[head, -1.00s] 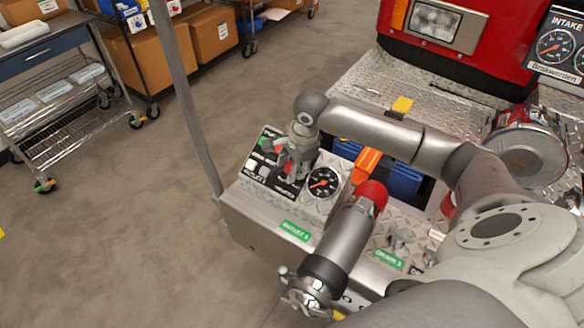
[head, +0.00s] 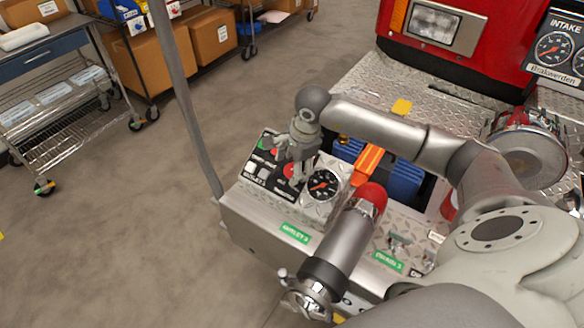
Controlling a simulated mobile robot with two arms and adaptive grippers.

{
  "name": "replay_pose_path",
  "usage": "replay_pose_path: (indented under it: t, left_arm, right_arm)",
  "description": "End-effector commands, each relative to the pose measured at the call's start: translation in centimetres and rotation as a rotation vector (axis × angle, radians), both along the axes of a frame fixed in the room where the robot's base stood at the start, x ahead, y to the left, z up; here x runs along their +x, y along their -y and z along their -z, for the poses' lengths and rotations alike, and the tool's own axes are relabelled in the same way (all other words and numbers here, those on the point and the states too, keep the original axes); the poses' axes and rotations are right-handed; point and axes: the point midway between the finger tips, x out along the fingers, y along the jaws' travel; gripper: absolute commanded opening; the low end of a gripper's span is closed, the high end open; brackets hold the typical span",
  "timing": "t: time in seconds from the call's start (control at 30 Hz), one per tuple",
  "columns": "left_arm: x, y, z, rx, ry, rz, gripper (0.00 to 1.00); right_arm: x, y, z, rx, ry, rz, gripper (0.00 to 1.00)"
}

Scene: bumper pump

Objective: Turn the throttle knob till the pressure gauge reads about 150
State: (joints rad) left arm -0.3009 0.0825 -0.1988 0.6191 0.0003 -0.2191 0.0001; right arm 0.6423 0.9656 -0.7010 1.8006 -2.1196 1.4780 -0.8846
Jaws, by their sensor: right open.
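The control panel (head: 256,179) on the bumper carries the pressure gauge (head: 323,185), a black dial in a pale square plate. Its orange needle shows, but the numbers are too small to read. A red knob-like part (head: 289,171) shows on the panel left of the gauge, partly hidden by my right gripper; I cannot tell whether it is the throttle knob. My right gripper (head: 287,164) is over the panel, pointing down, open, with its fingers around or just above this red part. Contact cannot be told. My left gripper is out of view.
A capped outlet pipe (head: 343,240) with a red collar stands in front of the gauge. Blue and orange gear (head: 368,163) lies in a recess behind the panel, under my right arm. A grey pole (head: 185,95) rises left of the panel.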

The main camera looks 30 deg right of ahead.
Motion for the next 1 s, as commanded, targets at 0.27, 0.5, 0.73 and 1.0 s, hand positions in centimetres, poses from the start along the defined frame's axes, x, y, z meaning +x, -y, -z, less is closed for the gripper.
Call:
replay_pose_path:
  t: [0.27,0.5,0.73,1.0]
  left_arm:
    - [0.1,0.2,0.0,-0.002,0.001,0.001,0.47]
    - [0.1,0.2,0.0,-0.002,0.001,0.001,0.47]
    - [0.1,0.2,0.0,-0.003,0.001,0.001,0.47]
    - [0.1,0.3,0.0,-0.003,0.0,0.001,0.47]
  right_arm:
    - [-1.4,0.4,-5.9,-0.003,0.004,0.002,0.6]
    - [-2.3,0.5,-9.1,-0.003,0.0,0.002,0.6]
    - [-2.5,0.6,-9.8,-0.001,-0.001,0.002,0.6]
    - [-2.5,0.6,-9.8,-0.002,-0.001,0.001,0.6]
